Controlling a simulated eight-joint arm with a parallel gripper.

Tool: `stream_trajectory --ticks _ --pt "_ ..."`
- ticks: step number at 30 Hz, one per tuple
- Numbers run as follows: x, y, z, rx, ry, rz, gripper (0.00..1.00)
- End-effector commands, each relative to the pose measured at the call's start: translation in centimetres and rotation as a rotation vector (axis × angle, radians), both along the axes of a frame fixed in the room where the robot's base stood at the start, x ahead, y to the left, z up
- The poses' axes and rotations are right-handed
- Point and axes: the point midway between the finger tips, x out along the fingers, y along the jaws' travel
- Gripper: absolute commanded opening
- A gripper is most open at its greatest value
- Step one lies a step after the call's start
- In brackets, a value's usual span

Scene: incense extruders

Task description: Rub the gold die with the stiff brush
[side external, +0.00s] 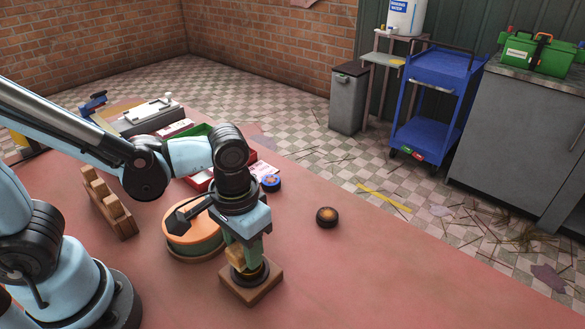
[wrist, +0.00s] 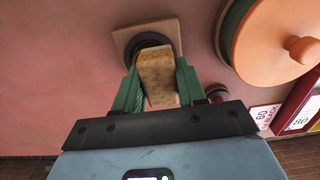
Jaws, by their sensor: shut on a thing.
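My gripper (side external: 245,252) points down near the front of the table. In the wrist view its green fingers (wrist: 158,88) are shut on a tan, wooden-backed block, which I take to be the stiff brush (wrist: 156,70); part of it shows in the side view (side external: 235,257). The brush is right over a dark round die with a gold-coloured edge (side external: 259,275), set on a square wooden block (side external: 250,293). The dark round part (wrist: 150,41) shows behind the brush in the wrist view. The bristles are hidden, and I cannot tell whether they touch the die.
A round green container with an orange knobbed lid (side external: 190,232) stands close to the left of my gripper. A black disc with an orange centre (side external: 327,217) and a blue one (side external: 271,184) lie beyond. A wooden rack (side external: 108,205) stands at left. The table's right front is clear.

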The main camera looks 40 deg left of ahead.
Motion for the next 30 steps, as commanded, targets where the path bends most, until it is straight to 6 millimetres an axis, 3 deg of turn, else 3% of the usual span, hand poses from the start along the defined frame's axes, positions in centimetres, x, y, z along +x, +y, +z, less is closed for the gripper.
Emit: stream_trajectory --ticks 10,12,15,30 --pt "-0.4 -3.3 0.1 0.0 0.0 -0.003 0.02" --pt "-0.3 -3.2 0.5 0.0 0.0 0.001 0.02" --pt "-0.4 -3.1 2.6 0.0 0.0 0.001 0.02" --pt "-0.4 -3.1 7.1 0.0 0.0 0.001 0.02"
